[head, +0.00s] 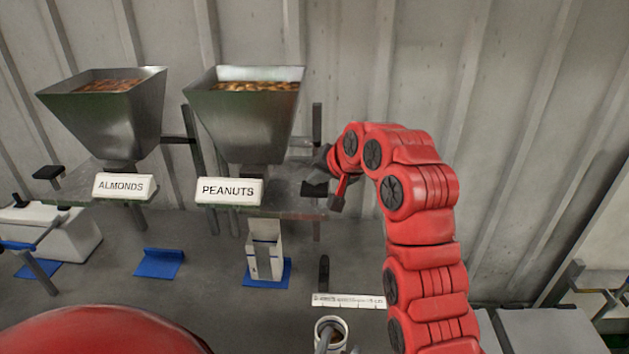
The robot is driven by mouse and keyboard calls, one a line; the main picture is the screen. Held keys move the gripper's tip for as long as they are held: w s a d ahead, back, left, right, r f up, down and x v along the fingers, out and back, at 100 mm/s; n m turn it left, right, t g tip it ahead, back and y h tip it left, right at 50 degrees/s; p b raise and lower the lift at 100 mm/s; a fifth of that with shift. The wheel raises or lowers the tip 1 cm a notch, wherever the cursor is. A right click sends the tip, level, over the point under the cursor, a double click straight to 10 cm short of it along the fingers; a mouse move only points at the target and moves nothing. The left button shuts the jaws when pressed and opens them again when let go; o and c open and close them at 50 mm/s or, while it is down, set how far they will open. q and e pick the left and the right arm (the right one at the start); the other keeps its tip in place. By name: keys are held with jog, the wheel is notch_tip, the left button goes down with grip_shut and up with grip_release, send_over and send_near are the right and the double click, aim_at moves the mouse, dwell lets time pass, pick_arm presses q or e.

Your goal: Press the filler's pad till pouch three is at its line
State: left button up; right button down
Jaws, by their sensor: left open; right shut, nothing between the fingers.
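The peanuts filler is a metal hopper (245,115) of nuts with a PEANUTS sign (230,190). A black pad (314,188) is at its right side. My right gripper (338,197) is shut and empty close beside this pad; I cannot tell whether it touches it. Under the filler a white pouch (264,250) stands upright on a blue mat (283,277). Its number, line and fill level cannot be made out. My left gripper is not seen; only a red part of my arm shows at the lower left.
The almonds hopper (110,115) has its own black pad (48,172) at the left. An empty blue mat (160,263) lies below it. A white machine (55,235) is at far left. A white cup (331,325) and a white strip (350,301) are near the front.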

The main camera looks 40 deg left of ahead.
aim_at(316, 189)
jog(key=shift+f+b, duration=0.35)
jog(key=shift+f, duration=0.35)
dwell(0.3)
jog(key=shift+r, duration=0.1)
jog(key=shift+r+p, duration=0.6)
jog(key=shift+r, duration=1.4)
jog(key=shift+r, duration=0.1)
notch_tip(316, 189, up, 5)
jog(key=shift+f+p, duration=0.1)
jog(key=shift+p, duration=0.85)
